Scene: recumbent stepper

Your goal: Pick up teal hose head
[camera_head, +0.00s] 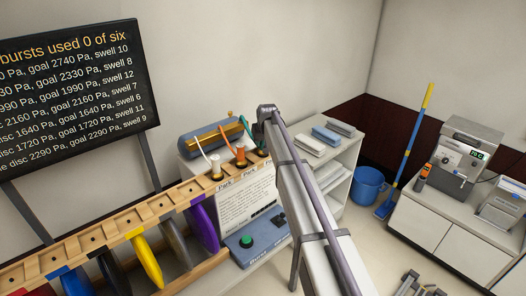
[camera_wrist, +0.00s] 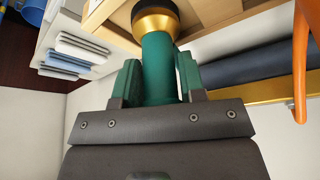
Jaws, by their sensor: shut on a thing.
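The teal hose head (camera_wrist: 158,62) is between the two green fingers of my gripper (camera_wrist: 158,82) in the wrist view. It has a teal body, a gold collar and a black end. My gripper is shut on its body. The gold collar and black end are at the wooden rack; I cannot tell if they touch it. In the head view a teal hose (camera_head: 246,128) curves down to the rack's right end, where my arm covers most of the head and my gripper.
A white hose head (camera_head: 216,170) and an orange hose head (camera_head: 240,157) stand left of the teal one on the wooden rack (camera_head: 105,240). Coloured discs, including a yellow disc (camera_head: 146,262), hang along it. A blue tank (camera_head: 210,138) is behind. Shelves with stacked towels (camera_head: 326,134) stand at right.

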